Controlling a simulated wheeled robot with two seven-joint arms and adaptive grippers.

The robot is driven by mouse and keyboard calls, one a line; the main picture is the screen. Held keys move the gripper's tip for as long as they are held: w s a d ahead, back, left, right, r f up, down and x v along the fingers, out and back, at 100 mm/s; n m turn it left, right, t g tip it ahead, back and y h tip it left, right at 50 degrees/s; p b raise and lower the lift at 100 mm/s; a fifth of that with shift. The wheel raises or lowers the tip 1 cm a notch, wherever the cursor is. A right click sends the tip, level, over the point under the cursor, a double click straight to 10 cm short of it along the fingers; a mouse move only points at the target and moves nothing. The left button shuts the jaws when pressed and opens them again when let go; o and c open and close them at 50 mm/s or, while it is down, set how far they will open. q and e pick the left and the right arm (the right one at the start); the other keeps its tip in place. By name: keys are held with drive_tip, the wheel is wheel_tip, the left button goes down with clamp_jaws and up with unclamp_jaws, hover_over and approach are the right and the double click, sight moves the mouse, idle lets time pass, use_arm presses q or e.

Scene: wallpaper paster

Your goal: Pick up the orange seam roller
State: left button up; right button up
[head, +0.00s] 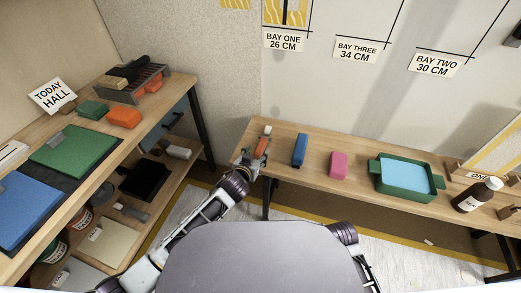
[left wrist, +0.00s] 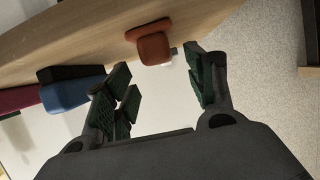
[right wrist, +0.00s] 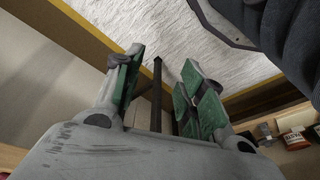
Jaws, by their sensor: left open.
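The orange seam roller (head: 261,146) is on the left end of the long wooden bench, with a small whitish part at its far end. My left gripper (head: 249,160) is right by it in the head view and partly covers its near side. In the left wrist view the orange roller (left wrist: 153,48) shows beyond and between the parted green-padded fingers of the left gripper (left wrist: 160,74), with nothing held. In the right wrist view my right gripper (right wrist: 163,68) is open and empty, over the floor; its fingers do not show in the head view.
A blue block (head: 300,150), a pink block (head: 338,164), a green tray (head: 408,178) and a dark bottle (head: 477,195) stand along the bench, right of the roller. A loaded shelf (head: 130,120) is at left.

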sight(259, 149)
use_arm(q)
drive_tip(key=shift+w, duration=0.2)
use_arm(e)
drive_tip(key=shift+f, duration=0.2)
use_arm(q)
drive_tip(key=shift+w+d+f+b, duration=0.15)
drive_tip(key=shift+w+f+b, duration=0.2)
drive_tip(key=shift+w, duration=0.05)
drive_tip(key=shift+b+x, duration=0.4)
drive_tip(key=shift+x, duration=1.35)
drive_tip(key=shift+w+f, duration=0.1)
drive_tip(key=shift+w, duration=0.05)
use_arm(e)
drive_tip(key=r, duration=0.3)
drive_tip(key=shift+a+t, duration=0.25)
drive_tip(key=shift+t, duration=0.05)
drive_tip(key=shift+f, duration=0.1)
use_arm(q)
drive_tip(key=c, duration=1.1)
use_arm(e)
drive_tip(key=shift+w, duration=0.1)
